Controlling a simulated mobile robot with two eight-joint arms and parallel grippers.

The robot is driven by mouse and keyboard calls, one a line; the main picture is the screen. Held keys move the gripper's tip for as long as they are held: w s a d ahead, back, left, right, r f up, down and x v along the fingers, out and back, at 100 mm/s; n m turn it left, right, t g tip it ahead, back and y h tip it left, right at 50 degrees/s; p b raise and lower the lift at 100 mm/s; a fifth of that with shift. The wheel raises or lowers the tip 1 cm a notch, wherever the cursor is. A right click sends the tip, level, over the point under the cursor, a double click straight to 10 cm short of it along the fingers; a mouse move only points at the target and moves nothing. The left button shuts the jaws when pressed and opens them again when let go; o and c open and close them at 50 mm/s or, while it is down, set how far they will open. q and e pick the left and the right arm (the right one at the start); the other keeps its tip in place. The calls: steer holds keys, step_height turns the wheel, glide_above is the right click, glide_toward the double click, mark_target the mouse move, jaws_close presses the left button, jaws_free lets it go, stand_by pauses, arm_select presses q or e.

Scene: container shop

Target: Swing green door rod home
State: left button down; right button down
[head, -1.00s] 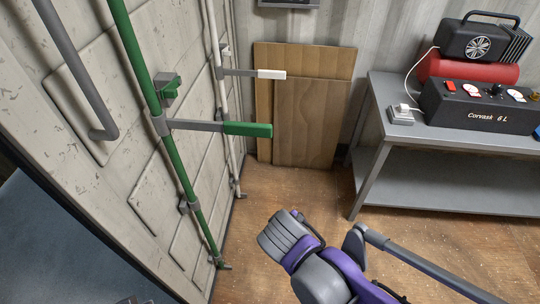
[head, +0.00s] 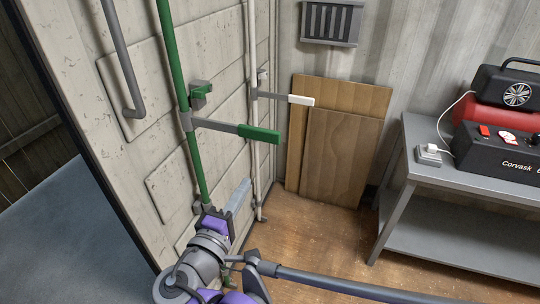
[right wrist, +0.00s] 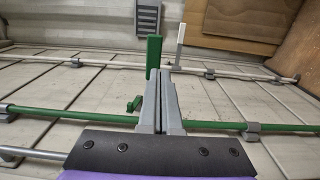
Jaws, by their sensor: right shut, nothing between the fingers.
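The green door rod (head: 194,165) runs upright along the pale door. Its handle has a grey lever and a green grip (head: 259,134) that sticks out from the door to the right. A green catch (head: 200,92) sits on the door just above the lever, apart from it. My right gripper (head: 240,188) is shut and empty, below the handle and close to the door. In the right wrist view its closed fingers (right wrist: 161,82) point toward the green grip (right wrist: 154,54) and hide the grey lever; touch cannot be told. The rod (right wrist: 60,115) crosses behind them. My left gripper is out of view.
A white rod with a white-gripped handle (head: 300,100) stands farther along the door. Wooden boards (head: 340,155) lean on the back wall. A grey bench (head: 425,190) with a black device (head: 500,150) stands at right. Open floor lies between door and bench.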

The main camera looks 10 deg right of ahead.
mark_target(271, 143)
steer(key=shift+w, duration=0.15)
steer(key=x, duration=1.4)
steer(key=shift+d, duration=0.1)
